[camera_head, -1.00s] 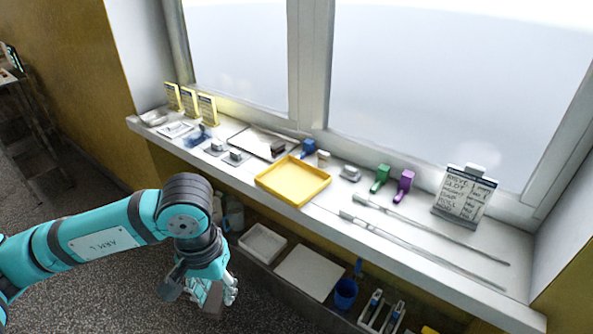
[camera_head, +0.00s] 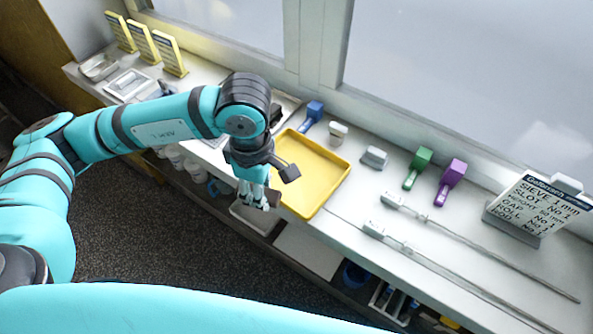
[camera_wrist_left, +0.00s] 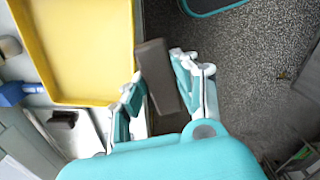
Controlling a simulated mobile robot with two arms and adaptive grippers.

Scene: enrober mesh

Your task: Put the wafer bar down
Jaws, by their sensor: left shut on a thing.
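My left gripper (camera_head: 256,196) is shut on a dark brown wafer bar (camera_wrist_left: 160,75), which shows between its fingers (camera_wrist_left: 156,92) in the left wrist view. In the head view the bar is a small dark piece (camera_head: 272,197) at the fingertips, mostly hidden. The gripper hangs at the front edge of the sill, just left of the yellow tray (camera_head: 318,196). The tray is empty where it shows, and the bar is apart from it. Another dark brown piece (camera_wrist_left: 62,119) lies on a metal tray (camera_wrist_left: 75,140) in the left wrist view. My right gripper is not in view.
Two long thin rods (camera_head: 480,246) lie at the right, near a sign stand (camera_head: 537,208). A shelf with bins sits below.

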